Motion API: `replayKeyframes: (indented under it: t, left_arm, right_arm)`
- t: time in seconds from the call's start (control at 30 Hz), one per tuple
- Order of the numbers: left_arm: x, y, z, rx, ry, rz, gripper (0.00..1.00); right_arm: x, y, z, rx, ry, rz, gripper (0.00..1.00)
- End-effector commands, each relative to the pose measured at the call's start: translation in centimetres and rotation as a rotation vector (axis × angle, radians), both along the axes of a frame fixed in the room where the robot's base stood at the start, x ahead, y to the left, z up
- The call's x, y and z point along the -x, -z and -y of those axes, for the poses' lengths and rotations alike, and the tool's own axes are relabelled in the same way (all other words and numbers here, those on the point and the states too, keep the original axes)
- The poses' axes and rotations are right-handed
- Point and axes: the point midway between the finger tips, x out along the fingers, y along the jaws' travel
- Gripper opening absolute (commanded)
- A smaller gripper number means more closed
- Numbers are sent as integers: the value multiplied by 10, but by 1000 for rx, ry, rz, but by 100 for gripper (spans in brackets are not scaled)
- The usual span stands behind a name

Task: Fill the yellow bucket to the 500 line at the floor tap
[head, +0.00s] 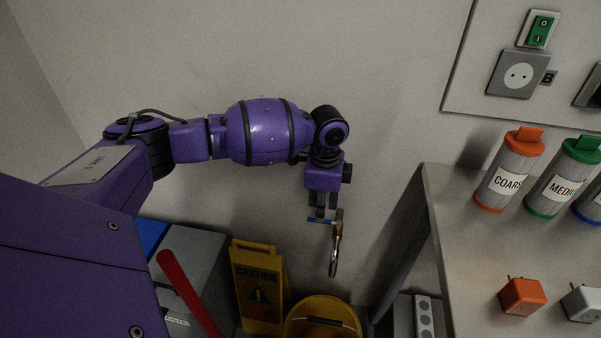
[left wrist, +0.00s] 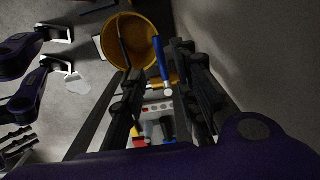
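The yellow bucket (head: 291,329) stands on the floor, cut off by the bottom edge of the head view. It shows from above in the left wrist view (left wrist: 111,45). Its level lines cannot be seen. No water stream is visible. My left gripper (head: 322,213) points down just above the lever. Its fingers are apart, with the lever between or just below them; contact cannot be told.
A yellow caution sign (head: 257,285) stands left of the bucket, beside a grey bin (head: 200,262) with a red bar across it. A bench (head: 470,260) on the right carries labelled canisters (head: 510,170) and an orange plug block (head: 522,296). A power strip (head: 424,318) lies low beside the bench leg.

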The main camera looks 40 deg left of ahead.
Motion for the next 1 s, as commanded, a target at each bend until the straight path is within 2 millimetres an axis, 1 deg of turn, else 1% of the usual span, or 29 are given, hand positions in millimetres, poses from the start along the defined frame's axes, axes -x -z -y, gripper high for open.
replayKeyframes:
  t: [0.03,0.1,0.23,0.37,0.6,0.8,0.83,1.0]
  left_arm:
    - [0,9,0,0,-1,-1,28]
    - [0,19,0,0,0,-1,28]
    - [0,30,0,0,1,1,28]
    - [0,35,0,0,1,1,28]
    - [-1,35,0,-1,1,2,28]
    - [-1,35,0,0,1,2,2]
    - [-1,35,0,0,1,2,0]
    - [-1,34,1,0,2,1,0]
  right_arm:
    - [2,3,0,0,1,-4,40]
    - [2,5,0,-2,2,-6,40]
    - [3,6,-1,-4,5,-7,40]
    - [3,7,-1,-5,6,-7,40]
    - [2,7,-2,-5,7,-7,40]
    - [2,7,-2,-7,7,-6,40]
    - [2,7,-2,-7,7,-6,40]
    - [2,7,-2,-7,7,-6,40]
